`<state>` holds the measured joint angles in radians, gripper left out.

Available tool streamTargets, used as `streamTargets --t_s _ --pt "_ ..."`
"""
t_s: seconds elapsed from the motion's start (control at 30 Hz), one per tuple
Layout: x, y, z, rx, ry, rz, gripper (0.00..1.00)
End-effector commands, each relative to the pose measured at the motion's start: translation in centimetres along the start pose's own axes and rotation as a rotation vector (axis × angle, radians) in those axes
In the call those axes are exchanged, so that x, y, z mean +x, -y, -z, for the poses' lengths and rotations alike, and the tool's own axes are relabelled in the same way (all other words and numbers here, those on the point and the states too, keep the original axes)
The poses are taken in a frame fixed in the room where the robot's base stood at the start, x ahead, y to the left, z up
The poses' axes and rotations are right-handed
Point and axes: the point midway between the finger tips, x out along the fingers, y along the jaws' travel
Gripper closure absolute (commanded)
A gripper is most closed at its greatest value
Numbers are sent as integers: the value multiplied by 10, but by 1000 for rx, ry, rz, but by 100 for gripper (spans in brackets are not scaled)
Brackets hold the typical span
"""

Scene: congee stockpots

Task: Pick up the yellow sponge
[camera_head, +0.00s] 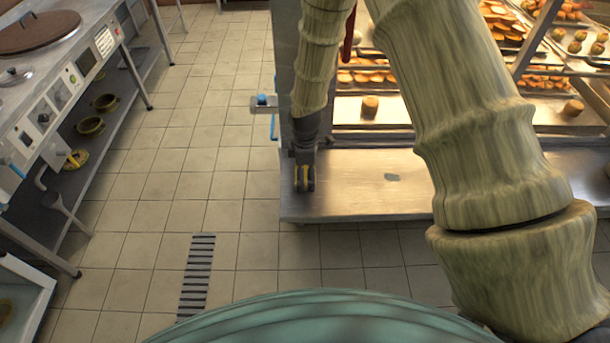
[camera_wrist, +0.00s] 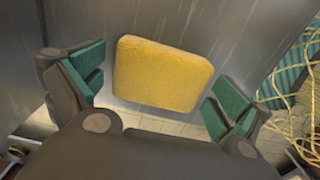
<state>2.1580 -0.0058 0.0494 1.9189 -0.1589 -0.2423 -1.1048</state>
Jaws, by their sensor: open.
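The yellow sponge (camera_wrist: 162,74) is a rounded block in the middle of the wrist view. My gripper (camera_wrist: 160,85) is open, with its green-padded fingers on either side of the sponge. A gap shows between the left finger and the sponge. The right finger is close to the sponge's lower right edge, and I cannot tell if it touches. In the head view my gripper (camera_head: 305,176) points down at the left end of the steel rack, with a small yellow patch between its fingers. What the sponge rests on is hidden.
A steel rack (camera_head: 350,196) with food trays stands at the right, its lower shelf nearly bare. A stove counter (camera_head: 65,75) with pots (camera_head: 88,126) beneath is at the left. The tiled floor (camera_head: 150,190) between them is clear, with a drain grate (camera_head: 197,272).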

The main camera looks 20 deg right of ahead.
Motion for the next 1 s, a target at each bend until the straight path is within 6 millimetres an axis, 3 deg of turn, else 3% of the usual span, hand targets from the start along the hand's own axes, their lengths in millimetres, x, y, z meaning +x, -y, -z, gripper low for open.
streamTargets --t_s 0.17,0.37,0.77,1.0 --pt "0 0 0 0 0 0 2" --pt "0 0 0 0 0 0 38" --pt "-3 0 0 1 0 0 43" --pt "-25 0 0 1 -2 -2 43"
